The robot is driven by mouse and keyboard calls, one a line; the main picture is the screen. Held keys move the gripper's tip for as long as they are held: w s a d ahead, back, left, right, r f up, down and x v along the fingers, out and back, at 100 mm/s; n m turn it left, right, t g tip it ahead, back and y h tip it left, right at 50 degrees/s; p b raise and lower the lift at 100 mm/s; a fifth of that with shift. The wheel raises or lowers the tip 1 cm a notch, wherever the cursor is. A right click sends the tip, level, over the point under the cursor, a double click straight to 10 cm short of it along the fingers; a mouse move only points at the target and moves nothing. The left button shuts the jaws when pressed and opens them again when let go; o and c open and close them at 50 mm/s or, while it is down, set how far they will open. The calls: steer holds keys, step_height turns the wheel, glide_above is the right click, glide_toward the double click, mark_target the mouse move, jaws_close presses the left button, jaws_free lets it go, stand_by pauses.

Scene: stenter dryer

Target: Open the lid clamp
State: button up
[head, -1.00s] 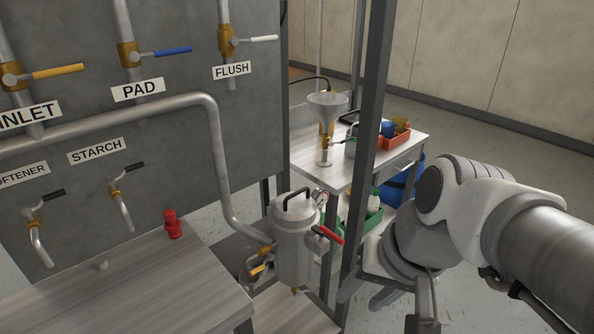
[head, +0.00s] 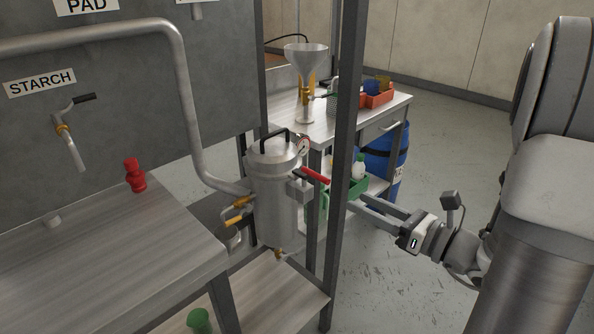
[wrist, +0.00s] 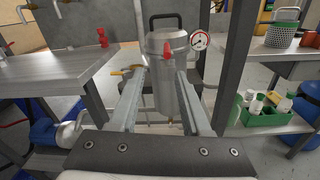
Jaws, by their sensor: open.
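The lid clamp is a red-handled lever (head: 314,175) on the right side of a steel canister (head: 272,208) with a black lid handle (head: 276,143). In the head view the red lever points right and slightly down from a grey block on the canister. In the wrist view the red lever (wrist: 168,53) points toward the camera on the front of the canister (wrist: 166,82). My gripper (head: 362,202) is to the right of the canister, beyond the dark post. Its two long fingers (wrist: 157,76) are open and empty, pointing at the canister, apart from the lever.
A dark upright post (head: 343,150) stands between my gripper and the canister in the head view. A pressure gauge (wrist: 199,41) and a yellow-handled valve (wrist: 127,70) flank the canister. A steel table (head: 115,255) is left; a green crate (wrist: 265,115) is right.

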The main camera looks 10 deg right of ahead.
mark_target(306, 171)
steer(key=shift+m+t, duration=0.3)
steer(key=x, duration=0.5)
steer(key=b+x, duration=0.1)
steer(key=x, duration=0.5)
steer(key=d+b+x, duration=0.1)
steer(key=x, duration=0.5)
steer(key=shift+w+a+f, duration=0.1)
steer(key=shift+w+f, duration=0.25)
steer(key=shift+w, duration=0.05)
jaws_close()
